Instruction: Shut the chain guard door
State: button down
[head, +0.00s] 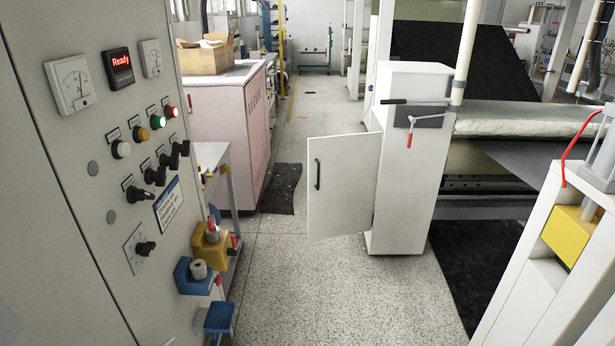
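The chain guard door (341,185) is a white panel with a black vertical handle (317,174) near its left edge. It stands open, swung out to the left from the white guard cabinet (405,180) in the middle of the head view. Its right edge meets the cabinet's front left side. The cabinet's inside is hidden behind the door. A lever with a red grip (409,139) is on the cabinet's upper front. My gripper does not show in this view.
A grey control panel (110,200) with gauges and knobs fills the left. Blue and yellow parts (205,268) jut out low beside it. A pink cabinet (230,130) stands behind. Machine rollers and a white frame (530,280) are at right. The speckled floor (330,290) before the door is clear.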

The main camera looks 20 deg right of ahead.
aim_at(343, 170)
jog(key=u, duration=0.1)
jog(key=i, duration=0.85)
jog(key=z, duration=0.5)
jog(key=i, duration=0.55)
jog(key=z, duration=0.3)
